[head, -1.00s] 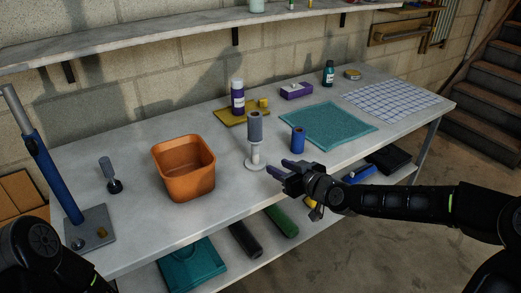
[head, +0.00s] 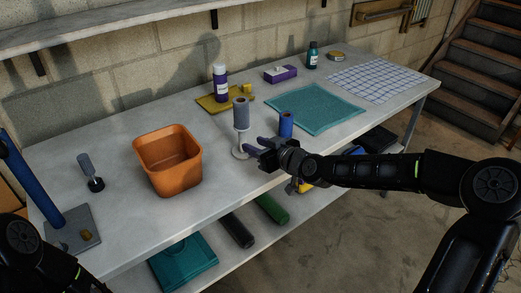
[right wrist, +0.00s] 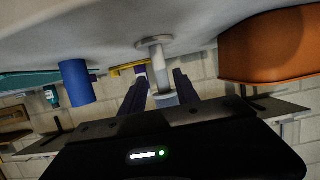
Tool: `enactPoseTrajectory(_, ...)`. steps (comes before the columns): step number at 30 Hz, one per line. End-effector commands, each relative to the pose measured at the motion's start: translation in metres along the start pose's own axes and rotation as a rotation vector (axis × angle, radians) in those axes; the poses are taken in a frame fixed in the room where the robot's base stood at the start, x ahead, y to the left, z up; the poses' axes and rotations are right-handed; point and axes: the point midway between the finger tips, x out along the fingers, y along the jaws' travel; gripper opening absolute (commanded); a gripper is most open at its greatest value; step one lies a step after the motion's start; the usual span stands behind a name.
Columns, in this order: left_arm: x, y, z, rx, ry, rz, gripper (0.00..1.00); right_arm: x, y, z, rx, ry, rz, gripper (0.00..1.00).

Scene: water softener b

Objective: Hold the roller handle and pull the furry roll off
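A grey furry roll (head: 241,112) stands upright on a white handle (head: 241,143) with a round foot on the table. In the right wrist view, upside down, the white handle (right wrist: 155,60) rises from its foot, and the grey roll (right wrist: 166,98) shows partly between my fingers. My right gripper (head: 254,146) is open and empty, just right of the handle in the head view. The right wrist view shows its two dark fingers (right wrist: 158,80) spread, with the handle in line with the gap. I cannot tell whether they touch. My left gripper is out of view.
An orange bin (head: 168,182) stands left of the roller. A blue cylinder (head: 286,124) stands close to the right, before a teal mat (head: 318,110). A purple bottle (head: 220,84) is behind. A small grey tool (head: 89,170) stands upright farther left.

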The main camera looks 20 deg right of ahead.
Motion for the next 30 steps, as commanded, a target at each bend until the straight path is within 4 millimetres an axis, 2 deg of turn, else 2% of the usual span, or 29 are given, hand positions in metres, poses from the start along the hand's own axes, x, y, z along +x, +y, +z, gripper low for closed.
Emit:
enactPoseTrajectory(6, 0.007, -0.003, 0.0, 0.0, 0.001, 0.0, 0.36, 0.029, -0.002, 0.002, 0.001, 0.0, -0.003, 0.37)
enactPoseTrajectory(9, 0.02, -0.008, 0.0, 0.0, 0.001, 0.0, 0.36, 0.042, -0.001, 0.004, -0.002, 0.001, -0.002, 0.37)
enactPoseTrajectory(17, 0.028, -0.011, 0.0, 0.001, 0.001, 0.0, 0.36, 0.056, 0.0, 0.002, 0.0, -0.001, -0.001, 0.37)
enactPoseTrajectory(29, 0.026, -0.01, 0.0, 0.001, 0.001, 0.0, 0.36, 0.055, 0.0, 0.001, 0.0, -0.001, 0.0, 0.05)
enactPoseTrajectory(30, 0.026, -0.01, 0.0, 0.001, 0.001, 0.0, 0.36, 0.055, 0.0, 0.0, 0.0, 0.0, 0.0, 0.22)
